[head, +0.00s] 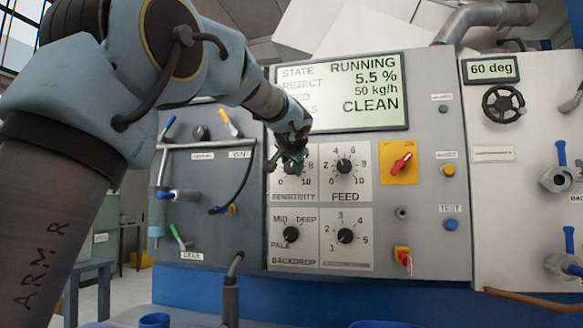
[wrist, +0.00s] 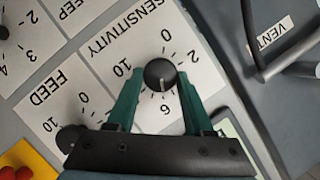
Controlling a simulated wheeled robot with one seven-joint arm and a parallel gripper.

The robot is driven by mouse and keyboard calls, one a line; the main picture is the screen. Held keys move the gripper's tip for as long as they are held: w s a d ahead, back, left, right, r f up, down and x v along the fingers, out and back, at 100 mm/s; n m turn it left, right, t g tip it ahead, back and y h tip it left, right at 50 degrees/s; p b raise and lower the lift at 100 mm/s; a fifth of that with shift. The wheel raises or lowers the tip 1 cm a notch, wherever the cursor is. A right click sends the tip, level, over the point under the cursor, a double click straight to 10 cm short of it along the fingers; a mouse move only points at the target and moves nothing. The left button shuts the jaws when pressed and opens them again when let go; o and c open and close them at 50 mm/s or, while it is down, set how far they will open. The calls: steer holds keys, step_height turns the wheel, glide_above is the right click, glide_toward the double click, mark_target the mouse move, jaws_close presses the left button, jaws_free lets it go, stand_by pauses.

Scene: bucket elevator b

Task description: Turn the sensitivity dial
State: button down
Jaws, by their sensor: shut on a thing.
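The sensitivity dial (wrist: 160,73) is a round black knob with a white pointer line, on a white scale plate (wrist: 140,40) with printed numbers. My gripper (wrist: 159,78) has its two green fingers on opposite sides of the knob, shut on it. In the wrist view the pointer faces down, roughly toward the 6. The 0, 2 and 10 show; the fingers cover other numbers. In the head view my gripper (head: 291,153) hides the upper part of the sensitivity dial (head: 291,168). The screen (head: 343,92) reads RUNNING, 5.5 %, 50 kg/h, CLEAN.
The feed dial (head: 344,166) sits right of the sensitivity dial. The backdrop dial (head: 291,234) and another numbered dial (head: 345,236) are below. A red switch (head: 402,163) on yellow is further right. A black hose (head: 243,182) hangs close on the left.

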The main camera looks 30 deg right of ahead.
steer(key=shift+c, duration=1.6)
jaws_free()
steer(key=b+v, duration=0.3)
steer(key=v, duration=0.8)
steer(key=shift+f, duration=0.1)
